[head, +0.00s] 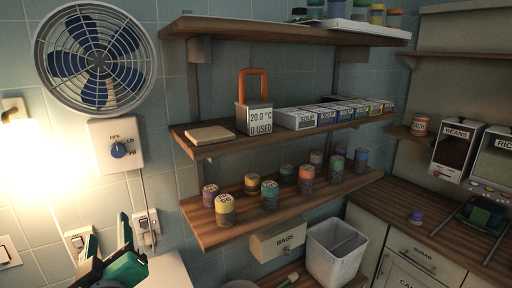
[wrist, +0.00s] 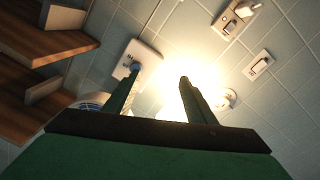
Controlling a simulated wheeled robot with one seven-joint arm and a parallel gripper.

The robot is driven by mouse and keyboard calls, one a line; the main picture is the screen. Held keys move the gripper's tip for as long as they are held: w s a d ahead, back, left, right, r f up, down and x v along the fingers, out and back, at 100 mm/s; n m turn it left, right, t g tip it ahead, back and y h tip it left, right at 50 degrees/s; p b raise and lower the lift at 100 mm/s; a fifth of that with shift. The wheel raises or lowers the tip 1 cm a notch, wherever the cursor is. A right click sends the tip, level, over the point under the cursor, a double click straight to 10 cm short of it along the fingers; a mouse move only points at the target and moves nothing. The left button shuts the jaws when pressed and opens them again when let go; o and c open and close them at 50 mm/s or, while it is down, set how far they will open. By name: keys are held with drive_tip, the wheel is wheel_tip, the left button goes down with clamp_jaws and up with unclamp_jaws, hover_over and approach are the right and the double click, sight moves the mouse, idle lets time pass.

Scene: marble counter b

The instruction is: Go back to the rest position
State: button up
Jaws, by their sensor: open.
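My gripper (head: 110,255) shows at the lower left of the head view, green and dark, in front of the tiled wall and left of the shelves. In the wrist view my gripper (wrist: 153,95) has its two fingers apart with nothing between them. Behind the fingers are the tiled wall and a bright glow. My gripper touches no object that I can see.
A fan (head: 96,58), a fan switch (head: 117,147) and a glowing lamp (head: 14,112) are on the left wall. A white bin (head: 333,255) stands below; a counter (head: 400,210) runs right.

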drive_tip(key=w+d+f+m+h, duration=0.1)
drive_tip(key=d+f+m, duration=0.15)
drive_tip(key=f, duration=0.55)
drive_tip(key=d+f+m+h, duration=0.1)
drive_tip(key=d+f, duration=0.3)
drive_tip(key=f, duration=0.4)
drive_tip(key=s+d+f+m+h, duration=0.1)
drive_tip(key=s+d+f, duration=0.15)
drive_tip(key=f, duration=0.25)
drive_tip(key=s+d+f+m+h, duration=0.1)
drive_tip(key=s+d+f, duration=0.1)
drive_tip(key=d+f, duration=0.25)
drive_tip(key=s+d+f+m, duration=0.2)
drive_tip(key=f, duration=0.3)
drive_tip(key=s+d+f+m+h, duration=0.1)
drive_tip(key=s+d+f, duration=0.2)
drive_tip(key=s, duration=0.5)
drive_tip(key=s+d+f+m+h, duration=0.1)
drive_tip(key=s+d+f+h, duration=0.1)
drive_tip(key=s+d, duration=0.4)
drive_tip(key=s+d+f+m+h, duration=0.1)
drive_tip(key=s+d+f, duration=0.4)
drive_tip(key=s, duration=0.7)
drive_tip(key=shift+s+m+g+h, duration=0.15)
drive_tip(key=shift+m+g+h, duration=0.15)
drive_tip(key=shift+m+h, duration=0.1)
